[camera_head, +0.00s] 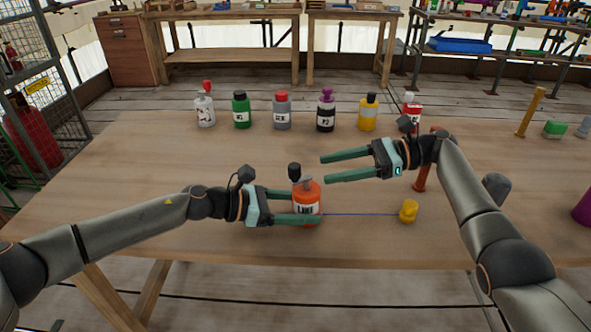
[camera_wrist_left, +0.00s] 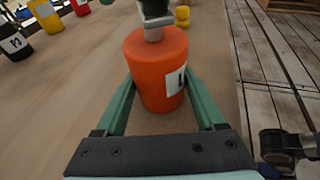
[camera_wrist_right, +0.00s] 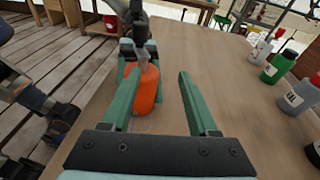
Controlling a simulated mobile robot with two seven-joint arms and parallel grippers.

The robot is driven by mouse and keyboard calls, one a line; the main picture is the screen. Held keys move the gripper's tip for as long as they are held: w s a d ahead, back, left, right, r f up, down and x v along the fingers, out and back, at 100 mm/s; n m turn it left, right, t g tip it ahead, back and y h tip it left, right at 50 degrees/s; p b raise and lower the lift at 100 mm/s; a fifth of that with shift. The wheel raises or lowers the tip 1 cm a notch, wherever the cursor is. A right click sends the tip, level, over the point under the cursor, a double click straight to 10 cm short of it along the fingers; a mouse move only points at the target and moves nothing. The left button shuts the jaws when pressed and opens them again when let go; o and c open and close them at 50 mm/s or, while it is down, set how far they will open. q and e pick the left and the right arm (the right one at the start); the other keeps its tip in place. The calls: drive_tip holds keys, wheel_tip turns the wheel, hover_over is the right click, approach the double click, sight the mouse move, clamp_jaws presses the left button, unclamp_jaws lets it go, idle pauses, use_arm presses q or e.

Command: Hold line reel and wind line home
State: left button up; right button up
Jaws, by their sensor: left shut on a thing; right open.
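An orange line reel (camera_head: 307,202) with a white label, a grey crank arm and a black knob (camera_head: 294,171) on top stands upright on the table. My left gripper (camera_head: 305,206) is shut on its body; the reel also shows between the fingers in the left wrist view (camera_wrist_left: 158,75). A thin blue line (camera_head: 360,214) runs from the reel to a small yellow piece (camera_head: 408,211) on the table to the right. My right gripper (camera_head: 323,168) is open and empty, right of and behind the knob, its fingers pointing left. The right wrist view shows the reel (camera_wrist_right: 148,90) beyond its fingers.
Several bottles, including a green one (camera_head: 241,110) and a yellow one (camera_head: 368,112), stand in a row at the back of the wooden table (camera_head: 130,170). A brown upright post (camera_head: 421,178) stands behind the yellow piece. The table's left part is clear.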

sight(296, 171)
drive_tip(key=shift+s+a+r+n+g+y, duration=0.15)
drive_tip(key=shift+s+a+r+g+y, duration=0.25)
drive_tip(key=shift+s+a, duration=0.65)
drive_tip(key=shift+s+a+r+n+g+y, duration=0.1)
drive_tip(key=shift+s+a+r+g+y, duration=0.3)
drive_tip(key=shift+a, duration=1.2)
drive_tip(key=shift+s+a+r+n+g+y, duration=0.2)
drive_tip(key=shift+s+a+g, duration=0.45)
drive_tip(key=shift+a, duration=0.7)
drive_tip(key=shift+s, duration=0.1)
clamp_jaws()
